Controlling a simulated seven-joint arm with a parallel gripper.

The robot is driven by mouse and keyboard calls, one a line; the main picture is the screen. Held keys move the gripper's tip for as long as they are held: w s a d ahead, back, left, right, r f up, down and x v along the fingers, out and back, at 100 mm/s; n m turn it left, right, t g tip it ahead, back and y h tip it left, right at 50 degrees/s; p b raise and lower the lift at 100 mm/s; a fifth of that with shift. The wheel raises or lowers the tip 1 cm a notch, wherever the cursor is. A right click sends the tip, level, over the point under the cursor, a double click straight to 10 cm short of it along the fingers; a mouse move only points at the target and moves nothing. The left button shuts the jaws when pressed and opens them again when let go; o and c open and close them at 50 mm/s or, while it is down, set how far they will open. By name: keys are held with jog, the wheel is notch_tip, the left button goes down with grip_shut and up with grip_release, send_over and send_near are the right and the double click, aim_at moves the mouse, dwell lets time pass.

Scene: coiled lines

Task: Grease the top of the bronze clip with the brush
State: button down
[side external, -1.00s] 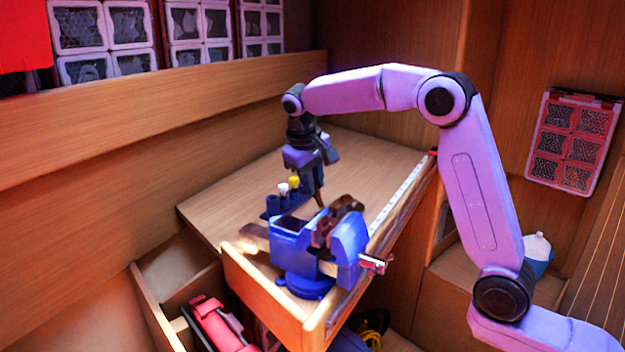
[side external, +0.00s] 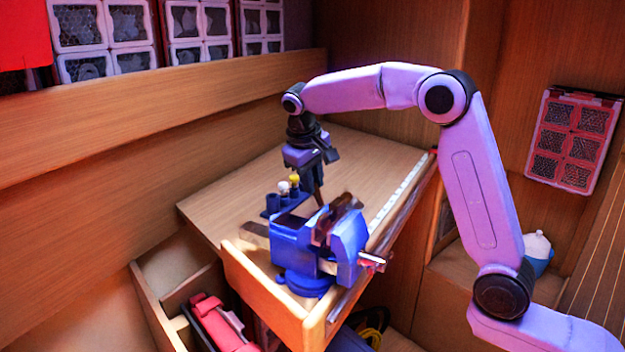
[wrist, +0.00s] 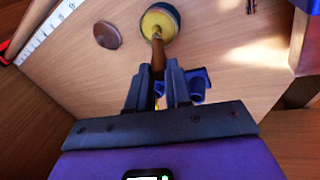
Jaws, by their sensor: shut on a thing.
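My gripper (wrist: 157,85) is shut on the brush (wrist: 157,57), whose brown length extends beyond the fingertips in the wrist view. The brush's far end overlaps the yellow content of a dark-rimmed round tin (wrist: 170,20); I cannot tell whether it touches. In the side view my gripper (side external: 317,190) points down just behind the blue vise (side external: 290,240). The bronze clip (side external: 335,220) appears as a dark brownish piece at the top of the vise jaws. It is not in the wrist view, and the tin is hidden in the side view.
A blue holder (side external: 287,203) with white and yellow tops stands left of my gripper; it also shows in the wrist view (wrist: 199,84). A flat brown disc (wrist: 108,35) lies beside the tin. A ruler strip (side external: 397,195) runs along the bench edge. The bench's back is clear.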

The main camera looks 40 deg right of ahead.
jog(key=shift+r, duration=3.45)
jog(key=s+d, duration=0.4)
jog(key=s, duration=0.8)
jog(key=s+a+r+m+t+y, duration=0.1)
jog(key=s+a+r+t+y, duration=0.3)
jog(key=a+r, duration=0.9)
jog(key=shift+s+d+f+g+h, duration=0.15)
jog(key=shift+d+f+g, duration=0.15)
jog(key=shift+f, duration=0.3)
jog(key=shift+s+d+f+g+h, duration=0.1)
jog(key=shift+d+f+g, duration=0.05)
jog(key=shift+f+g, duration=0.35)
jog(key=shift+s+d+f+g+h, duration=0.15)
jog(key=shift+d+f+g, duration=0.15)
jog(key=shift+f, duration=0.35)
jog(key=shift+f, duration=0.55)
jog(key=shift+a, duration=0.2)
jog(key=shift+s+a, duration=0.2)
jog(key=shift+a, duration=0.35)
